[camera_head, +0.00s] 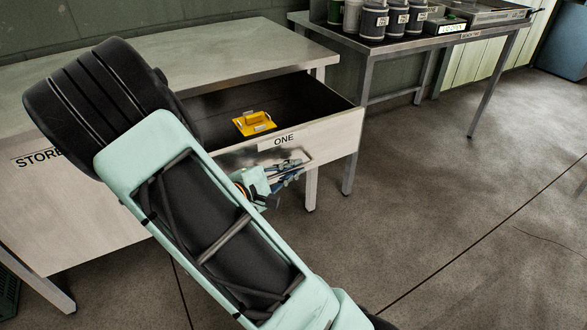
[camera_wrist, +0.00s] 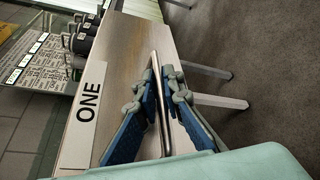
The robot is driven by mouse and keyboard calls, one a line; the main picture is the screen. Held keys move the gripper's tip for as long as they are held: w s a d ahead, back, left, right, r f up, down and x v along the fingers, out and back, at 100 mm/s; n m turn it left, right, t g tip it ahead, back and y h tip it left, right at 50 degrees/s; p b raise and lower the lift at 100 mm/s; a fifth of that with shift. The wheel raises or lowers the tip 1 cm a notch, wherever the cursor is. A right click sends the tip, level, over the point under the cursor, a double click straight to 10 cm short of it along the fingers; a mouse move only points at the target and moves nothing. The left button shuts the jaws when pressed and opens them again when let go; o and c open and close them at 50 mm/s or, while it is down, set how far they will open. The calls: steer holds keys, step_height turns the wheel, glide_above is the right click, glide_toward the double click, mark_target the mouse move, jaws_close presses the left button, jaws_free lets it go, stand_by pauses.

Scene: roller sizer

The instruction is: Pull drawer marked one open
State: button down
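The drawer marked ONE (camera_head: 336,126) is in the light cabinet and stands well out, its dark inside showing in the head view. Its label also faces the wrist view (camera_wrist: 88,108). A metal bar handle (camera_wrist: 160,105) is on the drawer front. My gripper (camera_head: 290,168) is at this handle, low on the drawer front. In the wrist view, my gripper's two blue-padded fingers (camera_wrist: 159,72) lie on either side of the bar, their tips close against it. My arm hides the drawer's left part in the head view.
A yellow object (camera_head: 254,122) lies in the drawer. The cabinet (camera_head: 230,50) has another front marked STORE at left, partly behind my arm. A metal table (camera_head: 400,45) with dark canisters (camera_head: 373,20) stands behind at right. The concrete floor at right is clear.

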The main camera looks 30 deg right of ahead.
steer(key=c, duration=2)
jaws_free()
steer(key=shift+c, duration=0.2)
steer(key=v, duration=1.2)
